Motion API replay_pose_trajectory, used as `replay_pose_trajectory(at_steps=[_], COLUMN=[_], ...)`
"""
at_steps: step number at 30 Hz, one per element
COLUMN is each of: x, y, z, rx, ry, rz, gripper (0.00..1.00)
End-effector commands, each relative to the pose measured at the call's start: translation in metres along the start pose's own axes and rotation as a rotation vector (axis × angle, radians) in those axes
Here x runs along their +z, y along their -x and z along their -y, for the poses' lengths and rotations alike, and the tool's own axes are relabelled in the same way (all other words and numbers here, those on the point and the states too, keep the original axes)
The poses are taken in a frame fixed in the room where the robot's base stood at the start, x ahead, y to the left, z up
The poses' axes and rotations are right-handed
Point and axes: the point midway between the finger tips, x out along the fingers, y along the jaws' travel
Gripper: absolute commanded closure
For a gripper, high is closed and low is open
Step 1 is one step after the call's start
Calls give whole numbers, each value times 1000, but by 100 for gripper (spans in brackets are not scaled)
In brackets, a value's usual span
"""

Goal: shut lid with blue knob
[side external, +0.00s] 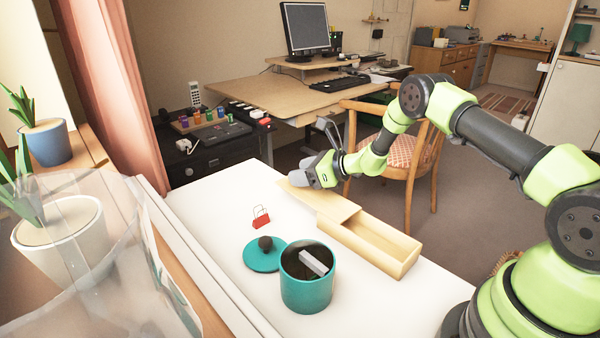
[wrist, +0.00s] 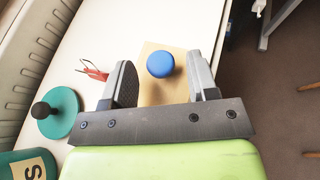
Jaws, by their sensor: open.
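The lid (side external: 338,207) is a flat pale wooden panel, slid far out from the far left end of the open wooden box (side external: 402,262). The near part of the box is uncovered and looks empty. The lid also shows in the wrist view (wrist: 150,88), with its round blue knob (wrist: 160,65) on top. In the side view the knob is hidden by my gripper (side external: 314,176), which is low over the lid's far end. In the wrist view my gripper (wrist: 162,68) is open, with one finger on each side of the knob and visible gaps to both.
A teal pot (side external: 306,292) holding a grey block stands left of the box. Its round teal lid (side external: 258,262) with a dark knob lies beside it. A small red object (side external: 261,221) is farther back on the white table (side external: 215,205). The table's edge is close beyond the lid.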

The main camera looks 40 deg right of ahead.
Motion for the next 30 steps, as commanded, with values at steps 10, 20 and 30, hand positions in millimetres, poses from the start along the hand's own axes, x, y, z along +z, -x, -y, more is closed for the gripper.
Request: replay_pose_trajectory(at_steps=[10, 20, 30], x=[0, 0, -8], y=[-10, -9, 6], z=[0, 0, -7], rx=[0, 0, 5], ry=[0, 0, -2], rz=[0, 0, -3], gripper=[46, 97, 100])
